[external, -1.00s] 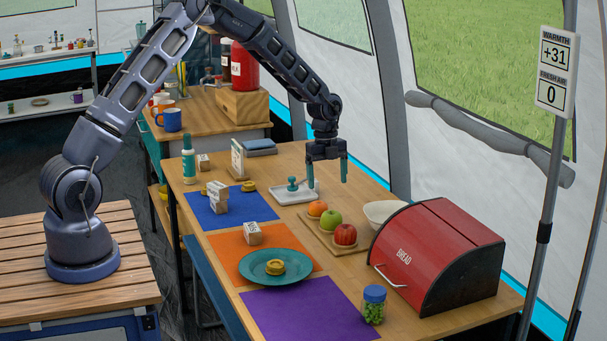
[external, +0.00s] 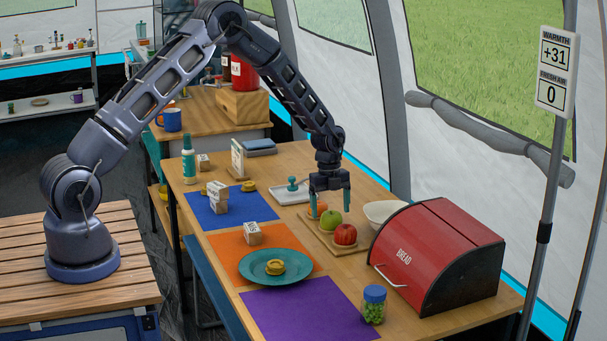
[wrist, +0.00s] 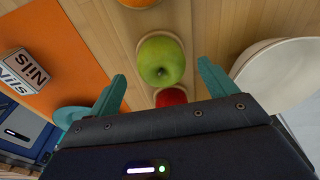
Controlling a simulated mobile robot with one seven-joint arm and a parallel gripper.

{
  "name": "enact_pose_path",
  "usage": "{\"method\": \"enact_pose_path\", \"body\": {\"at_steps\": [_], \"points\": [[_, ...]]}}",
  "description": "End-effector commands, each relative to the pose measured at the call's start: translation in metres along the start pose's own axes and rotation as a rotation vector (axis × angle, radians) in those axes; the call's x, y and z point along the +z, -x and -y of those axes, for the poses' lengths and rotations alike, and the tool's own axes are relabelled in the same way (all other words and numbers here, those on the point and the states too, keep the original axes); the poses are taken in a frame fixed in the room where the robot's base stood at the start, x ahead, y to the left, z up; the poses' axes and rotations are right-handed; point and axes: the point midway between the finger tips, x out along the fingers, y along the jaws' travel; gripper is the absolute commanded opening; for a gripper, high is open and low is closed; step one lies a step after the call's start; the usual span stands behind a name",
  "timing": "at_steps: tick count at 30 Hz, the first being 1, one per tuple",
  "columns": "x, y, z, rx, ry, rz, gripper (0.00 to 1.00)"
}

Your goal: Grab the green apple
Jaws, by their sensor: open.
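The green apple (external: 331,219) sits on a wooden board (external: 322,240) between an orange (external: 318,208) and a red apple (external: 345,234). In the wrist view the green apple (wrist: 161,61) lies ahead of and between my fingertips, untouched. My gripper (external: 331,205) is open and empty, pointing down just above the fruit. Its two teal fingers (wrist: 162,80) are spread wide. In the external view the left finger partly covers the orange. In the wrist view the red apple (wrist: 171,97) is partly hidden by my gripper.
A pale bowl (external: 384,213) stands right of the board, close to my right finger in the wrist view. A red bread box (external: 440,255) is at the front right. Left are an orange mat (external: 262,243) and a teal plate (external: 256,268). A white tray (external: 288,197) is behind.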

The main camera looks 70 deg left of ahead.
Motion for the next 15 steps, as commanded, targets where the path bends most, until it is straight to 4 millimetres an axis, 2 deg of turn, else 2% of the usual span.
{"method": "enact_pose_path", "body": {"at_steps": [3, 6, 13, 15], "points": [[0.0, -0.018, 0.001, 0.003, -0.001, 0.0, 0.84], [0.001, -0.026, 0.001, 0.001, -0.001, 0.0, 0.84], [0.001, -0.027, 0.002, 0.0, 0.0, 0.0, 0.84], [0.001, -0.027, 0.001, 0.0, 0.0, 0.0, 0.71]]}}
